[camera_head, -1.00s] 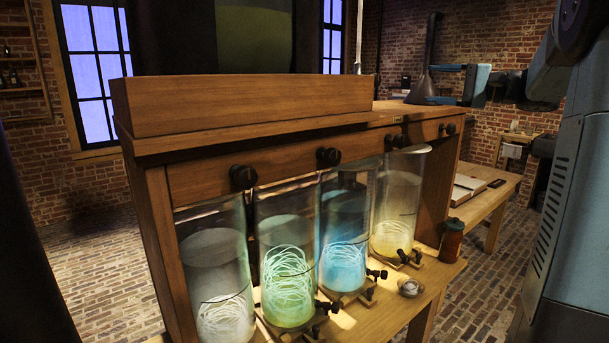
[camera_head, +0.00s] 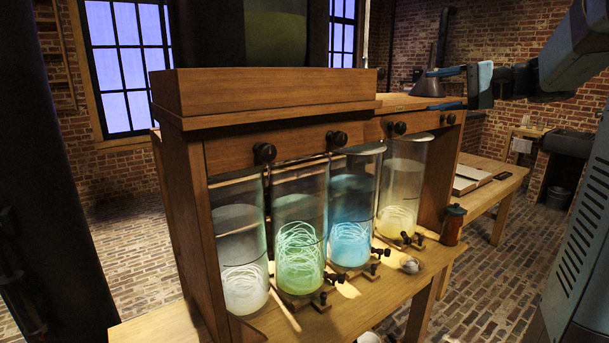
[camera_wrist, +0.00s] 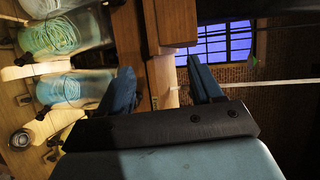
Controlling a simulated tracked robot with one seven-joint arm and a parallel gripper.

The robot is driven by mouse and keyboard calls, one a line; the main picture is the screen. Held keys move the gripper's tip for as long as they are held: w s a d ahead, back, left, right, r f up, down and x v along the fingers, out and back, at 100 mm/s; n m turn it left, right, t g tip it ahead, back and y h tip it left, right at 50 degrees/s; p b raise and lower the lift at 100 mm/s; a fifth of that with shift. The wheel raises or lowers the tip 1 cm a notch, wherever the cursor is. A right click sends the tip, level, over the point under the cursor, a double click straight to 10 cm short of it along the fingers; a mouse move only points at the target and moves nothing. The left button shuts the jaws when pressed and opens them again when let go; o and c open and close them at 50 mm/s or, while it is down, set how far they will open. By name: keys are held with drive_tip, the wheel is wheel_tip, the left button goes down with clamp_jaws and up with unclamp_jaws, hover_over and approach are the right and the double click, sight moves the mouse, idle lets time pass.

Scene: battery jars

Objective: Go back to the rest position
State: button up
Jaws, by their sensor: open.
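My gripper (camera_head: 440,88) is at the upper right in the head view, its two blue fingers apart and nothing seen between them. It is near the right end of the top of the wooden cabinet (camera_head: 270,92); I cannot tell its exact gap from it. In the wrist view my gripper (camera_wrist: 160,84) also shows its fingers spread, with the cabinet's wood and a window behind them.
Glass jars stand in the cabinet: white (camera_head: 240,285), green (camera_head: 299,265), blue (camera_head: 350,243) and yellow (camera_head: 398,215). Small black taps sit before them. A red-brown bottle (camera_head: 453,225) and a small round dish (camera_head: 411,265) are at the right. Brick floor (camera_head: 130,240) is open at left.

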drive_tip(key=s+a+f+g+h, duration=0.2)
drive_tip(key=s+a+f+h, duration=0.1)
drive_tip(key=s+a+f, duration=0.3)
drive_tip(key=s+f+n+h, duration=0.3)
drive_tip(key=s+f+h, duration=0.2)
drive_tip(key=s, duration=0.5)
drive_tip(key=s+f+n+h, duration=0.3)
drive_tip(key=s+f+h, duration=0.3)
drive_tip(key=s+f, duration=0.3)
drive_tip(key=shift+s+a, duration=0.2)
drive_tip(key=shift+s, duration=0.45)
